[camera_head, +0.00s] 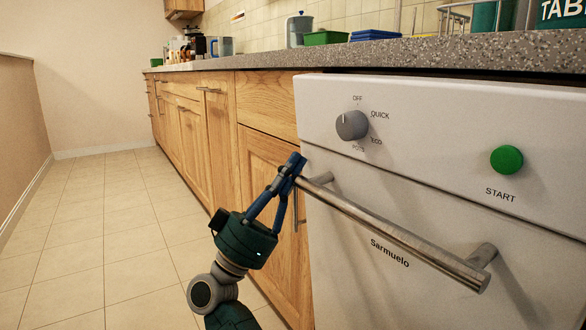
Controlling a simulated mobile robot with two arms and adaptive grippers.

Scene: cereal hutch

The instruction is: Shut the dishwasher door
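The dishwasher door (350,235) is a white front panel at the right of the head view, and it stands upright or nearly so. A metal bar handle (395,232) runs across it above the name "Sarmuelo".
Above the handle are a grey dial (352,125) and a green start button (507,159). A speckled countertop (430,55) overhangs the dishwasher, with a dark gap beneath it. Wooden cabinets (265,160) stand to the left. The tiled floor (95,235) at left is clear.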

